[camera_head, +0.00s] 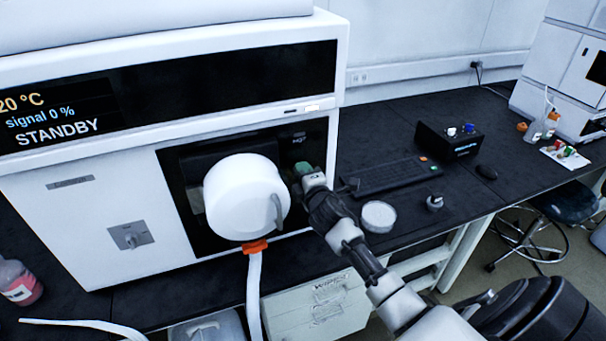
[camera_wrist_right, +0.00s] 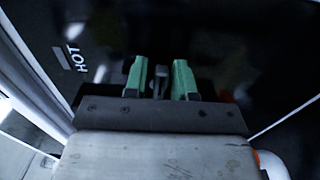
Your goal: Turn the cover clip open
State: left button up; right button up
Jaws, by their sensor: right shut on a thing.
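The white round cover (camera_head: 238,197) sits on the dark front panel of the instrument, with a grey curved handle on its right side. My right gripper (camera_head: 304,170) is at that panel, just right of the cover. In the right wrist view its green fingers (camera_wrist_right: 161,78) stand on both sides of a small dark grey upright piece, the cover clip (camera_wrist_right: 159,84), and are shut on it. In the head view the clip is hidden by the gripper. My left gripper is not in view.
The instrument display (camera_head: 60,120) reads STANDBY. An orange fitting with a white tube (camera_head: 254,290) hangs under the cover. A keyboard (camera_head: 385,176), a black box (camera_head: 449,140) and a round white dish (camera_head: 378,216) are on the black bench at right. A HOT label (camera_wrist_right: 73,57) is near the gripper.

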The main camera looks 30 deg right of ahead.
dwell(0.5)
jog(key=o, duration=0.7)
jog(key=shift+s, duration=0.1)
jog(key=b+v, duration=0.2)
jog(key=v, duration=0.8)
jog(key=shift+s+a, duration=0.15)
jog(key=shift+s, duration=0.1)
